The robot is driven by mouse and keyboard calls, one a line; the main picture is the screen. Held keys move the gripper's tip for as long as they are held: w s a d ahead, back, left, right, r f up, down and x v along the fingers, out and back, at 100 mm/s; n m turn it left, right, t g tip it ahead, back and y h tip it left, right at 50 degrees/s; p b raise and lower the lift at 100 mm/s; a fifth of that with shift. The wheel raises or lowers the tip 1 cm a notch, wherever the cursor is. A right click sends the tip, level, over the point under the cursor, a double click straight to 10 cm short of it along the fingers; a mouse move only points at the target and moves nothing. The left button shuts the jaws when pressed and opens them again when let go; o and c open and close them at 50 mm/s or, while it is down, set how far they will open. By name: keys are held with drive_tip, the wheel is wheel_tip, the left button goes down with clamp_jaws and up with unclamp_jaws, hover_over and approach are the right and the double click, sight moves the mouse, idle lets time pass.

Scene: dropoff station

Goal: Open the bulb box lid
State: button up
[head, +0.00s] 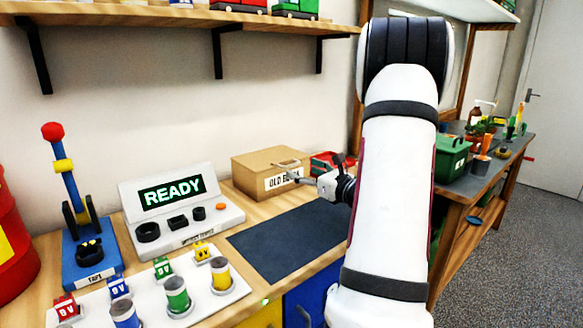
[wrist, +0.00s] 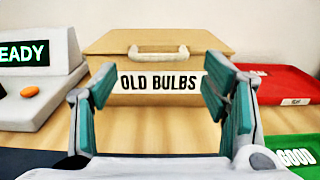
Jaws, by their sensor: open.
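The bulb box (head: 262,172) is a tan box with a white "OLD BULBS" label, at the back of the bench in the head view. Its lid (wrist: 112,40) is down, with a pale handle (wrist: 158,51) on its front edge in the wrist view. My gripper (head: 296,179) is in front of the box at its right side in the head view. In the wrist view my gripper (wrist: 160,95) is open, with green-padded fingers on both sides of the label and nothing between them. The handle shows just above and beyond the fingertips. Whether the fingers touch the box is unclear.
A tester with a "READY" screen (head: 172,190) stands left of the box. A red tray (wrist: 272,85) and a green tray (wrist: 293,150) lie to the right. A dark mat (head: 290,243) lies in front, clear. A shelf (head: 180,18) hangs above.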

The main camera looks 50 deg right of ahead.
sight(294, 165)
drive_tip(key=x, duration=0.5)
drive_tip(key=shift+w+d, duration=0.1)
drive_tip(key=shift+w, duration=0.25)
drive_tip(key=shift+c, duration=0.3)
drive_tip(key=shift+r, duration=0.15)
drive_tip(key=c, duration=1.4)
